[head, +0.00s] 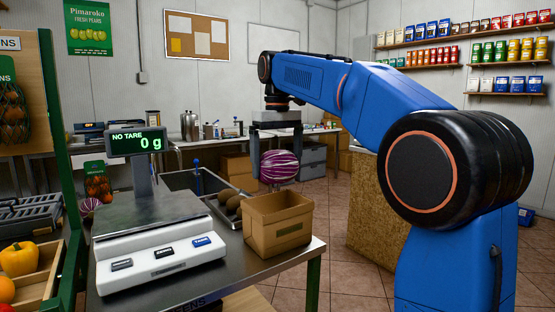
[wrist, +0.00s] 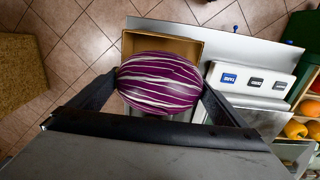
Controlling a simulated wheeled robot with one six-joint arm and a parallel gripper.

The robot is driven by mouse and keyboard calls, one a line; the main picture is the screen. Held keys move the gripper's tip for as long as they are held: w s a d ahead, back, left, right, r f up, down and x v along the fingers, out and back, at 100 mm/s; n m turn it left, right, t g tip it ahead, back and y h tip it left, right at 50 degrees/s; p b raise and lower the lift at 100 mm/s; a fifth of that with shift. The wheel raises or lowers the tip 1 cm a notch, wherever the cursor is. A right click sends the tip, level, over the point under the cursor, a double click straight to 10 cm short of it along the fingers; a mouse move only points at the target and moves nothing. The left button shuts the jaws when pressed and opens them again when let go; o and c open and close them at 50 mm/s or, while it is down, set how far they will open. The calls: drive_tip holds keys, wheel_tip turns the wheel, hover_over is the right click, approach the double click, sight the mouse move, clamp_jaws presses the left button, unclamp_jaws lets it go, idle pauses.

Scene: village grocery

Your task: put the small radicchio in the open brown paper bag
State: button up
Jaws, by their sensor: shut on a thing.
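The small radicchio (head: 279,167) is purple with white veins. My gripper (head: 278,180) is shut on it and holds it in the air, above and slightly behind the bag in the head view. In the wrist view the radicchio (wrist: 160,82) sits between the two dark fingers of my gripper (wrist: 158,92). The open brown paper bag (head: 279,235) stands upright on the metal counter near its right corner. In the wrist view the bag's rim (wrist: 165,42) shows beyond the radicchio, which hides much of the opening.
A white scale (head: 160,262) reading 0 g stands left of the bag. A yellow pepper (head: 19,258) lies in a crate.

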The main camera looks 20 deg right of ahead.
drive_tip(key=shift+f, duration=8.8)
drive_tip(key=o, duration=1)
wheel_tip(320, 180, up, 17)
drive_tip(key=shift+r, duration=0.2)
